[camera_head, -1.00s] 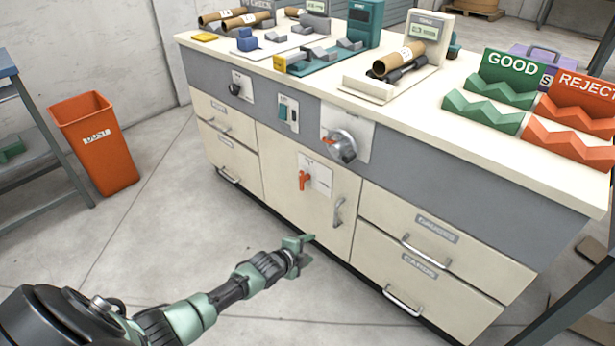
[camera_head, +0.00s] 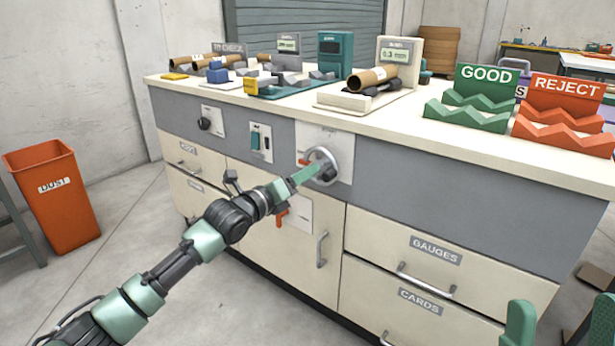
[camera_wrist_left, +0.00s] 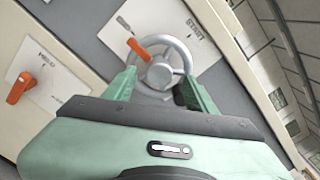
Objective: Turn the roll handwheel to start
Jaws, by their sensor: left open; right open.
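The roll handwheel (camera_head: 332,158) is a grey spoked wheel with an orange grip on its rim, on a pale plate in the bench front. It also shows in the left wrist view (camera_wrist_left: 183,60), with the orange grip (camera_wrist_left: 138,48) at its upper left. My left gripper (camera_head: 303,178) is at the wheel's lower left in the head view. In the wrist view its open fingers (camera_wrist_left: 158,88) lie on either side of the wheel's lower part; contact cannot be told. My right gripper (camera_head: 562,325) shows only partly at the lower right, open and away from the wheel.
An orange lever (camera_head: 281,217) sits below the wheel, beside a door handle (camera_head: 321,250). Switches (camera_head: 261,141) and a black knob (camera_head: 204,124) are to its left. Drawer handles (camera_head: 426,282) stick out at lower right. An orange dust bin (camera_head: 55,200) stands on the left floor.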

